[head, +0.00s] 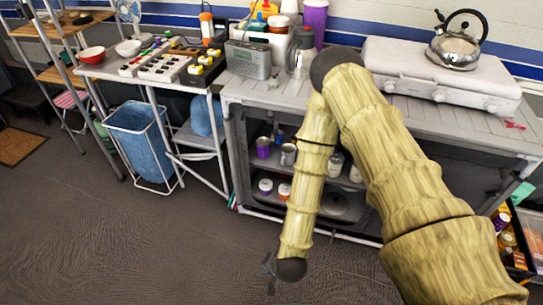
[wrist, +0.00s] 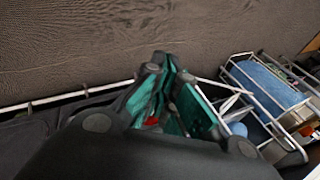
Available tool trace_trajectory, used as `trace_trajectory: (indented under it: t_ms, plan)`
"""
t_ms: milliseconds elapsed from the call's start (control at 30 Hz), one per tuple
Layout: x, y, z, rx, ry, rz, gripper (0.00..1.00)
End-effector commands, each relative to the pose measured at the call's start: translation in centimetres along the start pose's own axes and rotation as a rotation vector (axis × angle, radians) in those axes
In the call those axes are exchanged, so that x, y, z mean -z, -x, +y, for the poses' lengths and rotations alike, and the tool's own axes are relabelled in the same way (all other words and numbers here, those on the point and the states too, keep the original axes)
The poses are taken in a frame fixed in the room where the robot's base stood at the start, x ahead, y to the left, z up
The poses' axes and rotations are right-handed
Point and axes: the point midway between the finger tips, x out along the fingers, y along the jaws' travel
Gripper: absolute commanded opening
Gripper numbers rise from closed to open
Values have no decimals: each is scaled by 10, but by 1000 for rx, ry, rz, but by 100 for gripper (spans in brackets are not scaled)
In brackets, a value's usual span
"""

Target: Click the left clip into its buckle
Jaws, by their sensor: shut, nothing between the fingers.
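My gripper (head: 269,272) hangs low over the dark floor in the head view, in front of the counter and well below the table top. In the wrist view its dark and teal fingers (wrist: 166,72) are shut and empty. I cannot make out the left clip or its buckle for certain. On the left table, a white panel (head: 163,66) with dark fittings lies beside a black panel with yellow blocks (head: 203,68). I cannot tell whether the clip and buckle are among these fittings. My gripper is apart from both panels.
The left table also holds a red bowl (head: 92,55) and an orange lantern (head: 207,27). A blue basket (head: 140,140) stands beneath. The floor (head: 110,240) at left is clear.

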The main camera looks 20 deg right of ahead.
Motion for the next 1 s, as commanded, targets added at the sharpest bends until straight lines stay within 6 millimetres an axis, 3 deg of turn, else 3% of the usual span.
trace_trajectory:
  t_ms: [33, 200, 367, 500, 600, 800, 1000]
  plan:
    - [5, -28, -18, 55, -119, 35, 0]
    - [40, -74, -89, 254, -563, 135, 0]
    - [89, -101, -147, 463, -989, 201, 0]
    - [143, -112, -186, 665, -1360, 238, 0]
    - [186, -114, -206, 822, -1618, 251, 0]
    - [265, -106, -223, 1130, -2040, 250, 0]
    - [309, -93, -225, 1325, -2256, 231, 0]
